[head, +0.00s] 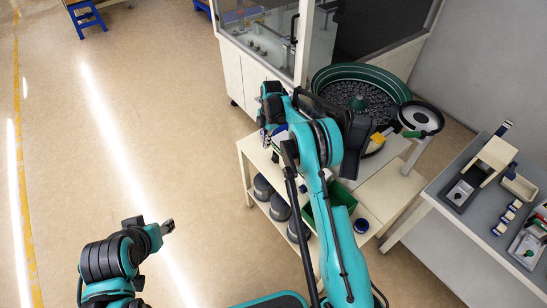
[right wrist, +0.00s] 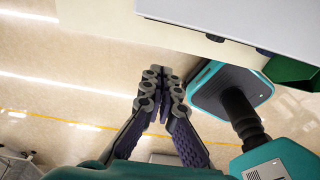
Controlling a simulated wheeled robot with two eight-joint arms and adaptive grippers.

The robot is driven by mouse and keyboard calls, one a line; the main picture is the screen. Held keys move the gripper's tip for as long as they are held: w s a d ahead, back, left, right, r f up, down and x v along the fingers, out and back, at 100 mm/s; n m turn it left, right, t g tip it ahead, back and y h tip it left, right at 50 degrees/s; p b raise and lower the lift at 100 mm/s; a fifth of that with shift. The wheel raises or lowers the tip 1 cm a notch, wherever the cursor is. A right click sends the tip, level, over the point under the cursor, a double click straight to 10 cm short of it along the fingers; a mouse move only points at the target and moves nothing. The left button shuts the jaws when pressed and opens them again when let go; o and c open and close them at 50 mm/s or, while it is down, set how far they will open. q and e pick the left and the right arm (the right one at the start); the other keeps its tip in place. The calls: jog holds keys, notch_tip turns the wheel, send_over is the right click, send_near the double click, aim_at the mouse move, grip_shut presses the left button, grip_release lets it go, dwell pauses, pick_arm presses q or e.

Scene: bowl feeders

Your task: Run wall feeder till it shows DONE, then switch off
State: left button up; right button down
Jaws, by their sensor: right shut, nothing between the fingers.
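A large green-rimmed bowl feeder (head: 322,82) full of small dark parts stands by the grey wall at the back right in the head view. A smaller round unit with a white disc (head: 420,116) stands at its right. I can make out no readable display or switch; my right arm covers part of this area. My right gripper (head: 264,140) is over the left end of the cream bench, apart from the bowl. In the right wrist view it (right wrist: 163,88) is shut and empty. My left arm's end (head: 167,227) is over open floor; its finger state is unclear.
The cream bench (head: 390,195) holds a green bin (head: 340,194), with grey round containers (head: 279,207) below. A grey table (head: 455,235) with trays and small boxes is at the right. A glazed cabinet (head: 255,75) stands behind. The floor at left is clear.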

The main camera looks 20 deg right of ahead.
aim_at(274, 158)
jog(key=f+b, duration=0.1)
jog(key=f, duration=0.2)
jog(key=f+b, duration=0.1)
jog(key=f, duration=0.2)
jog(key=a+f+b, duration=0.1)
jog(key=f, duration=0.2)
jog(key=shift+s+f, duration=0.25)
jog(key=d+f, duration=0.1)
jog(key=w+d+b, duration=0.1)
jog(key=shift+d+f, duration=0.3)
jog(key=shift+f, duration=0.05)
jog(key=shift+w+d, duration=0.1)
jog(key=shift+d, duration=0.35)
